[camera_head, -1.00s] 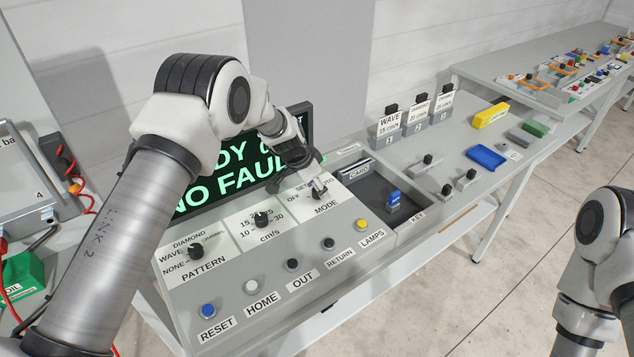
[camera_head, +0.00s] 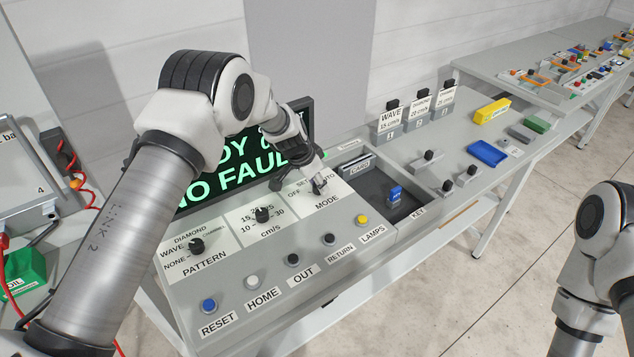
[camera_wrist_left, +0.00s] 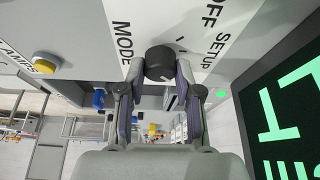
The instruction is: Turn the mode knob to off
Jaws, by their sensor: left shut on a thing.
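The mode knob (camera_wrist_left: 160,62) is a round black knob on a white label plate marked OFF, SETUP, AUTO and MODE (camera_head: 327,201). In the head view it is mostly hidden by my left gripper (camera_head: 319,184), which reaches down onto it from the upper left. In the left wrist view my left gripper (camera_wrist_left: 159,78) has one finger on each side of the knob and is shut on it. I cannot tell for certain which position the knob points to. My right arm stands at the right edge of the head view; its gripper is out of frame.
Left of the mode plate are the cm/s knob (camera_head: 262,214) and pattern knob (camera_head: 196,245). A blue key (camera_head: 395,194) stands to the right. The green-lettered screen (camera_head: 235,165) is close behind.

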